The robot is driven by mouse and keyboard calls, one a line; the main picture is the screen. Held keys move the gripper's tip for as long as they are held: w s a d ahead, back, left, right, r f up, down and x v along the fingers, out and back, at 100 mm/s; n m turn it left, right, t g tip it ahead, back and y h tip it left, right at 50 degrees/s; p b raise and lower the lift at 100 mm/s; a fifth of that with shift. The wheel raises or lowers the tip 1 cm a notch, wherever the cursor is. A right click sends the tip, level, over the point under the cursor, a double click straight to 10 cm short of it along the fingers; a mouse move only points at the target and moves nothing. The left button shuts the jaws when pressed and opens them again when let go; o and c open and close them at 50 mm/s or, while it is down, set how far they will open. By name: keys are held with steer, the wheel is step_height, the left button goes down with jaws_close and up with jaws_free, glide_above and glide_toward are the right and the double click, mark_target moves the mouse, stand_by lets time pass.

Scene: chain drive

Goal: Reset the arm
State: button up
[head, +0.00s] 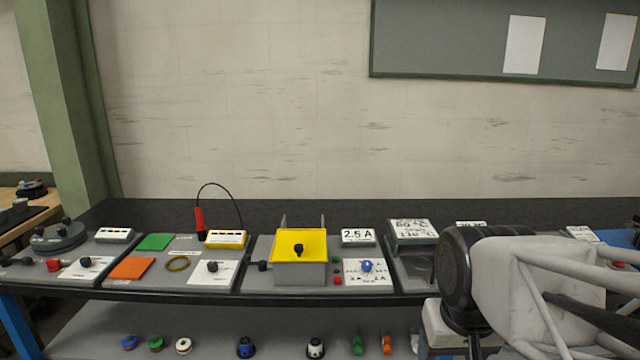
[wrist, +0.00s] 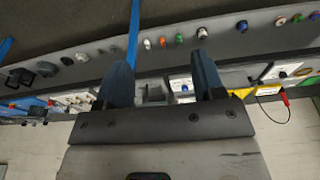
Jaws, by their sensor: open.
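My gripper (wrist: 163,82) shows in the wrist view with its two dark fingers spread wide and nothing between them. The wrist view is turned over, with the wall at the bottom and the shelf and floor at the top. In the head view my arm fills the lower right, in front of the right part of the bench (head: 350,299). The gripper's fingertips cannot be made out there. The fingers appear apart from the bench items behind them.
On the bench are a yellow-topped box (head: 301,243), a "2.5 A" display (head: 358,236), a red probe (head: 199,220) with a black cable, and orange (head: 132,268) and green (head: 154,242) plates. Several small knobs stand on the lower shelf (head: 210,335). The air above the bench's left and middle is clear.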

steer(key=shift+s+f, duration=0.4)
steer(key=shift+s, duration=0.4)
steer(key=shift+s+f, duration=0.35)
steer(key=shift+s, duration=0.4)
